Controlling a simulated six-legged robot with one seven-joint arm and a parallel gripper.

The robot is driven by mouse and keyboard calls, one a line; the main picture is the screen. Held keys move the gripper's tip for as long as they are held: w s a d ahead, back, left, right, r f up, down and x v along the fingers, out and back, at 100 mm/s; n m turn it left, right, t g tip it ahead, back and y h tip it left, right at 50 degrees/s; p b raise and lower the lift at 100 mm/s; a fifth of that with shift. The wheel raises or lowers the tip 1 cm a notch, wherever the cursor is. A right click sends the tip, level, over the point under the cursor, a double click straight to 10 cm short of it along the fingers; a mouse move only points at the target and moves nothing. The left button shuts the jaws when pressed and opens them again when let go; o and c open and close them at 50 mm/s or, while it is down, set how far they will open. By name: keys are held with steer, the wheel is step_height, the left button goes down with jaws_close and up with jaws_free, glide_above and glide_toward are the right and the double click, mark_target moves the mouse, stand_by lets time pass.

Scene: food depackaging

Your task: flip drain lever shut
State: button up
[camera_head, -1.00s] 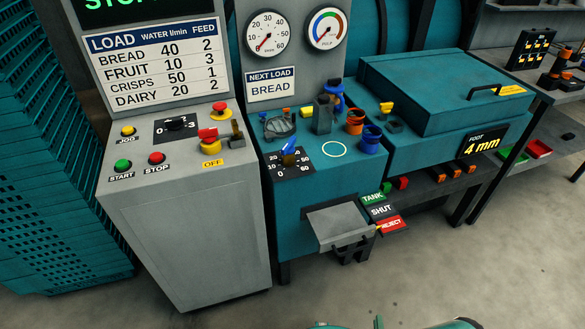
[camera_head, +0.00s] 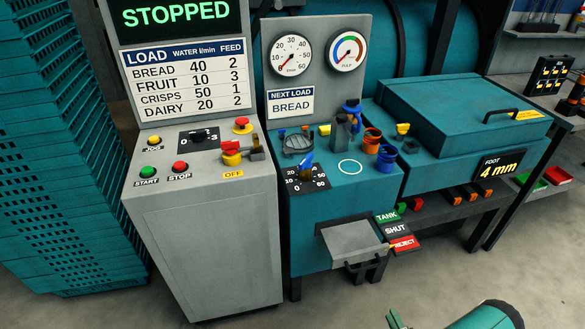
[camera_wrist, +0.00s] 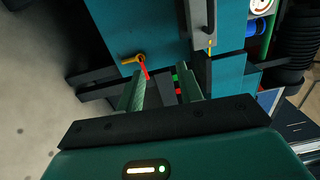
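In the head view, the stacked TANK, SHUT and REJECT labels (camera_head: 396,229) sit beside a grey chute on the teal machine. A small yellow piece shows near the REJECT label; its shape is too small to read. In the wrist view, a yellow-orange lever (camera_wrist: 133,59) with a red part at its lower end sits on a blue surface, just beyond the left finger; I cannot tell whether the red belongs to the lever. My gripper (camera_wrist: 161,76) is open, with two green fingers apart and nothing between them. The fingers appear short of the lever, with no contact visible.
A grey chute (camera_head: 352,242) juts from the machine's front beside the labels. A grey control cabinet (camera_head: 205,235) stands left and its screen reads STOPPED. A teal lidded box (camera_head: 450,115) is at right. A black handle (camera_wrist: 201,22) shows in the wrist view.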

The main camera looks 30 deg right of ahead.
steer(key=w+a+r+n+g+y, duration=0.1)
steer(key=w+r+n+g+y, duration=0.1)
steer(key=w+r+n+y, duration=0.85)
steer(key=w+a+r+n+g+y, duration=0.1)
steer(key=w+a+r+n+g, duration=0.2)
steer(key=a+r, duration=0.45)
steer(key=w+a+r+g+y, duration=0.1)
steer(key=w+a+r+g, duration=0.3)
steer(key=r, duration=0.7)
steer(key=w+a+r+n+g+y, duration=0.1)
steer(key=w+a+r+n+g, duration=0.15)
steer(key=a+r+g, duration=0.55)
steer(key=s+a+r+n+t+h, duration=0.2)
steer(key=s+a+r+h, duration=0.3)
steer(key=a+r, duration=0.3)
steer(key=s+a+r+n+t+h, duration=0.2)
steer(key=s+a+r+h, duration=0.2)
steer(key=r, duration=1)
steer(key=s+a, duration=0.3)
steer(key=a, duration=0.2)
steer(key=shift+s+r+n+t+h, duration=0.3)
steer(key=shift+s+r+n+h, duration=0.05)
steer(key=shift+n, duration=0.05)
